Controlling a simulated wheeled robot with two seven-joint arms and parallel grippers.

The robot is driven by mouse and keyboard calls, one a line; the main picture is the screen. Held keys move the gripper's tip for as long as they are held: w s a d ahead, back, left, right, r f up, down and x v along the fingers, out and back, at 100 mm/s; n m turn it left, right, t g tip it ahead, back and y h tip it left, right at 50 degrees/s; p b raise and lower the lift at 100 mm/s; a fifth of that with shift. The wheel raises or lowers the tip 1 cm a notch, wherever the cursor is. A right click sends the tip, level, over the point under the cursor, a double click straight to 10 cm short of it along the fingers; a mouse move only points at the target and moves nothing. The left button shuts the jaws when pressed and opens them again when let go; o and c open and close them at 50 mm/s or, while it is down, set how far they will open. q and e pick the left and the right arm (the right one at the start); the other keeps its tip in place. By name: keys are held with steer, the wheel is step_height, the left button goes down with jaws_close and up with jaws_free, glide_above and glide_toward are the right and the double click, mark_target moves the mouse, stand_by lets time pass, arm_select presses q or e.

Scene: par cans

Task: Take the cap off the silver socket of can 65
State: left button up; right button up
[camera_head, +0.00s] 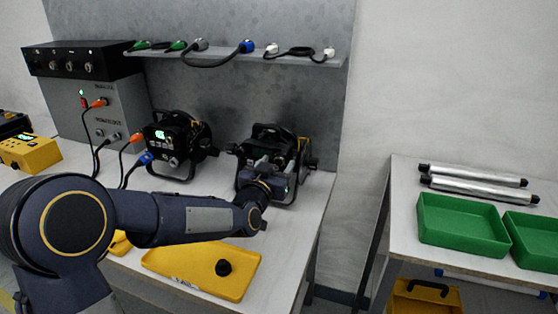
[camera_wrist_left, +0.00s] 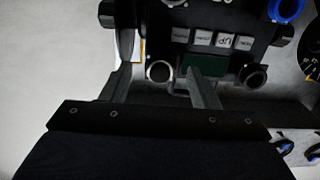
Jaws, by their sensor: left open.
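The black can (camera_head: 268,143) at the right end of the bench is partly hidden by my left gripper (camera_head: 277,185). Its number is not readable. In the left wrist view, the can's back panel (camera_wrist_left: 216,20) shows several buttons, a dark screen (camera_wrist_left: 205,66) and round sockets. A silver-rimmed socket (camera_wrist_left: 158,71) with a dark face lies between the fingertips of my open left gripper (camera_wrist_left: 162,68); I cannot tell whether a cap covers it. Another dark round socket (camera_wrist_left: 253,76) sits to the right of the right finger. The gripper seems to hold nothing. My right gripper is out of view.
A second black can (camera_head: 172,143) with orange and blue plugs stands to the left. A shelf (camera_head: 300,59) with cables is above. Green bins (camera_head: 460,226) stand on the right table.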

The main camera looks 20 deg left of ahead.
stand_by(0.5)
arm_select(q)
jaws_close()
stand_by(0.3)
stand_by(0.4)
steer(key=s+b, duration=0.1)
steer(key=s, duration=0.5)
steer(key=shift+a, duration=0.25)
stand_by(0.7)
